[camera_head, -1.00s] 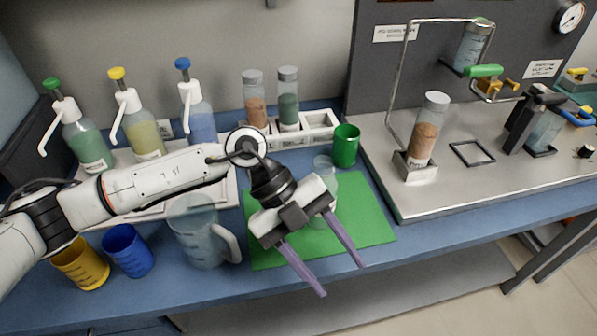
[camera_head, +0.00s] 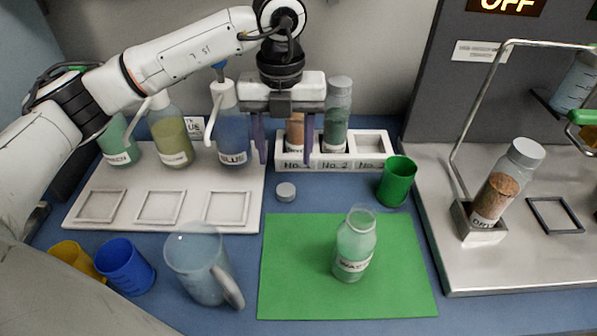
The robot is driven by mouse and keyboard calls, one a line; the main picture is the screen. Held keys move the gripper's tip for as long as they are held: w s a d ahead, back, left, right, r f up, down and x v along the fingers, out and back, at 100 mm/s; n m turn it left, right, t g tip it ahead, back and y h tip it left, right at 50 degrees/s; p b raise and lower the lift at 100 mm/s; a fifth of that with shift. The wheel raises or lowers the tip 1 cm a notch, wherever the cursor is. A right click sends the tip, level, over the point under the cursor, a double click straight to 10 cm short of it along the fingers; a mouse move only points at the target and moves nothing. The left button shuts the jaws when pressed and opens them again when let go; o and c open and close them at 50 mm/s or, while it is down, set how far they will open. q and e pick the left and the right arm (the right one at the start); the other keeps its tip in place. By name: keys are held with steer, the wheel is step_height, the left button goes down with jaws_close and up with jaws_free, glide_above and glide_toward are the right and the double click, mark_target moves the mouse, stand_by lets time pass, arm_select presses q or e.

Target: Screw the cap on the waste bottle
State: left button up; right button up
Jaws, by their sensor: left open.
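The waste bottle (camera_head: 354,252), clear with a "WASTE" label and pale green look, stands upright on the green mat (camera_head: 290,270). Its neck looks open. A small grey round cap (camera_head: 286,191) lies on the blue bench just behind the mat, to the left of the bottle. My left gripper (camera_head: 286,157) points down with its two purple fingers apart and nothing between them. It appears above and behind the cap, not touching it. The gripper partly hides the rack and a brown-filled bottle behind it. My right gripper is not in view.
A green cup (camera_head: 397,182) stands behind the mat at right. A clear jug (camera_head: 197,262) and a blue cup (camera_head: 125,267) are at left. Dispenser bottles stand on a white tray (camera_head: 245,185). A white rack (camera_head: 370,143) is at the back. A metal platform (camera_head: 470,275) bounds the right.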

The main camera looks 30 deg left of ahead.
arm_select(q)
steer(key=w, duration=0.1)
glide_above(286, 189)
steer(key=shift+s+d+f, duration=0.1)
steer(key=shift+d+f, duration=0.05)
steer(key=shift+f, duration=1.15)
steer(key=shift+d+f, duration=0.1)
steer(key=shift+f, duration=1.2)
steer(key=shift+f, duration=0.1)
steer(key=f, duration=0.3)
steer(key=f+p, duration=0.1)
steer(key=f, duration=0.1)
steer(key=shift+a, duration=0.25)
steer(key=c, duration=1.1)
